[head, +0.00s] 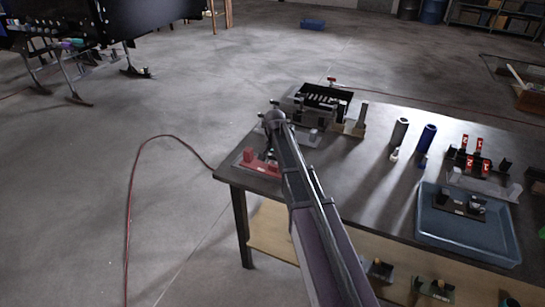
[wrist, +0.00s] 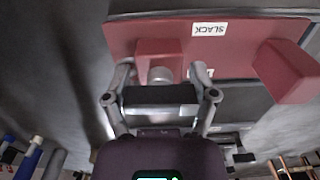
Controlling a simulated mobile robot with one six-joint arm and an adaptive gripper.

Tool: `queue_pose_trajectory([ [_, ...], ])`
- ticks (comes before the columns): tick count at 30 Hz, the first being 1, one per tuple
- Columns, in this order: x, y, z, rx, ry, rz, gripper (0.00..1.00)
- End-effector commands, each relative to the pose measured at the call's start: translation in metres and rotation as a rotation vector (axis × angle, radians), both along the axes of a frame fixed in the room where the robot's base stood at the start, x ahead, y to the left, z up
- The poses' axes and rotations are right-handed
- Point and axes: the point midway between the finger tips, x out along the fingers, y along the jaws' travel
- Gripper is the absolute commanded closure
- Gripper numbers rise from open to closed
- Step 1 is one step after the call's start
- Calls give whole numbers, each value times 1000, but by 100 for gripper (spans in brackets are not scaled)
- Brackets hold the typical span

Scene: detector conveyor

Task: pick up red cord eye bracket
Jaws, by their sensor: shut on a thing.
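The red cord eye bracket (head: 261,166) is at the near left corner of the dark table. In the wrist view it shows as a red plate (wrist: 225,45) with a white "SLACK" label and raised red blocks. My gripper (head: 270,155) points down over it. In the wrist view the fingers (wrist: 161,76) stand on either side of a red block with a grey round part in front, and are shut on it. The exact contact is partly hidden by the gripper. I cannot tell whether the plate is clear of the table.
A black slotted rack (head: 324,96) stands behind my arm. A grey cylinder (head: 399,132) and a blue cylinder (head: 427,137) stand mid-table. A blue tray (head: 468,237) holds a dark part at the right. Red-tagged parts (head: 472,155) stand behind it.

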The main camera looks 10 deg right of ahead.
Motion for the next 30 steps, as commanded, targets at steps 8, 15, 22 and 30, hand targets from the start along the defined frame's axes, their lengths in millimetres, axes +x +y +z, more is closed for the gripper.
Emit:
queue_pose_trajectory([
  [8, -69, 0, 7, 1, -1, 0, 86],
  [15, -105, 0, 10, 1, -1, 0, 86],
  [22, -120, 0, 11, 1, -1, 1, 86],
  [30, -122, 0, 11, 1, -1, 1, 86],
])
